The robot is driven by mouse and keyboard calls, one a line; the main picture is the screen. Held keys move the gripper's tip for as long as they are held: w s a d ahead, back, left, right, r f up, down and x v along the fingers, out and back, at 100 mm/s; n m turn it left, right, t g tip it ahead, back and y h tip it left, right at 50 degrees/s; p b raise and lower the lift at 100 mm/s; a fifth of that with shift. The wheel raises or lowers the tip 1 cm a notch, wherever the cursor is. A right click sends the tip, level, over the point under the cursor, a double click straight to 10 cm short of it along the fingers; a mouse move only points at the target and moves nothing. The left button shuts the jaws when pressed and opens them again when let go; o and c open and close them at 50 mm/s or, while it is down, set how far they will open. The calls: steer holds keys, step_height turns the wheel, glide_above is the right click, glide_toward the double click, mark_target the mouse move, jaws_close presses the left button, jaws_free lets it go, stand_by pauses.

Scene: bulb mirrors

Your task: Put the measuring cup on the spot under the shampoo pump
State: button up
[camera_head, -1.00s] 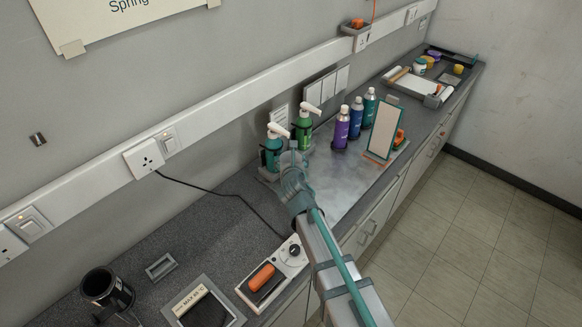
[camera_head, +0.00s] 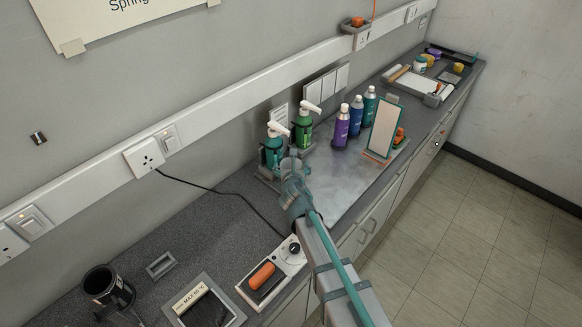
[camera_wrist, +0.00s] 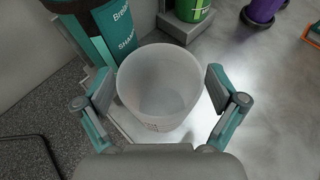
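The teal shampoo pump bottle (camera_head: 272,152) stands at the back of the counter; its label shows at the upper left of the wrist view (camera_wrist: 108,30). The translucent measuring cup (camera_wrist: 158,90) is upright in front of it, and shows small in the head view (camera_head: 289,164). A pale spot (camera_wrist: 200,130) shows around the cup's lower part; the cup's base contact is hidden. My gripper (camera_wrist: 160,92) has its fingers on both sides of the cup, apart, with narrow gaps showing beside the wall. In the head view my gripper (camera_head: 294,185) partly hides the cup.
A green pump bottle (camera_head: 304,127) stands right of the shampoo. Purple and teal bottles (camera_head: 342,127) and a framed mirror (camera_head: 385,129) stand further right. A black cable (camera_head: 220,191) runs along the counter at left. The metal sheet (camera_head: 335,180) right of my gripper is clear.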

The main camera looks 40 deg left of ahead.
steer(key=shift+r, duration=0.1)
steer(key=shift+r, duration=0.15)
steer(key=b+v, duration=0.1)
steer(key=v, duration=1.1)
steer(key=shift+b, duration=0.35)
